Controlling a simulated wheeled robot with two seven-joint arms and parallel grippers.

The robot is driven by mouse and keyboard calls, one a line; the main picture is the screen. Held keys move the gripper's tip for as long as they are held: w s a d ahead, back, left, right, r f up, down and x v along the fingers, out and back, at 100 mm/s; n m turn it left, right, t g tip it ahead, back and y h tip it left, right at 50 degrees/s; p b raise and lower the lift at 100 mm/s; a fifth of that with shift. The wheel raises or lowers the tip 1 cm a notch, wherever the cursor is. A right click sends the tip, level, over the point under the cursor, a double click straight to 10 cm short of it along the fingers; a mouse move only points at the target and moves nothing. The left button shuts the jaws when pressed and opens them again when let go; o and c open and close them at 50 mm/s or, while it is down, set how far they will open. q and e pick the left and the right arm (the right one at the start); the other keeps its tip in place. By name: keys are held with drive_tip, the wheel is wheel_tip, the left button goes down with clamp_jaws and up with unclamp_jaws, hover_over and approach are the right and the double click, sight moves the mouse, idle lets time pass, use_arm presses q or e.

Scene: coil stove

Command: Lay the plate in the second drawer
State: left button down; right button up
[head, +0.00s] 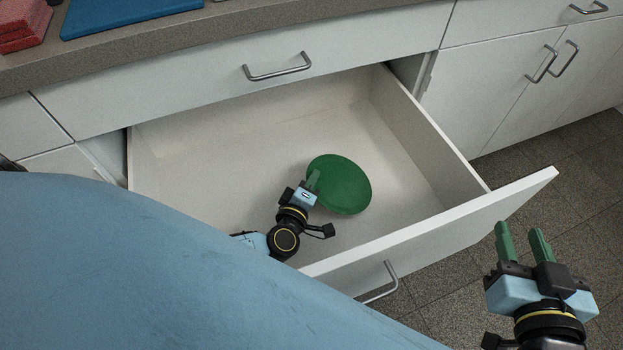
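The green plate (343,185) is inside the pulled-out second drawer (210,140), toward its front and right of the middle. I cannot tell whether the plate lies flat on the drawer floor or is held slightly above it. My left gripper (313,181) reaches into the drawer, with its fingers at the plate's left edge. The fingers are seen nearly edge-on, so whether they grip the rim is unclear. My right gripper (522,242) is open and empty, outside the drawer at the lower right, with its two green fingers apart.
The closed top drawer (200,88) is above the open one. A blue board (125,14) and a red stack (24,27) lie on the counter. Closed cabinet doors (500,90) stand at the right. The back and left of the drawer floor are bare.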

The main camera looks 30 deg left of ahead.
drive_tip(key=shift+w+a+r, duration=0.1)
drive_tip(key=shift+r, duration=0.2)
use_arm(q)
drive_tip(key=c, duration=1.5)
unclamp_jaws()
drive_tip(key=shift+c, duration=0.2)
drive_tip(key=shift+f, duration=0.1)
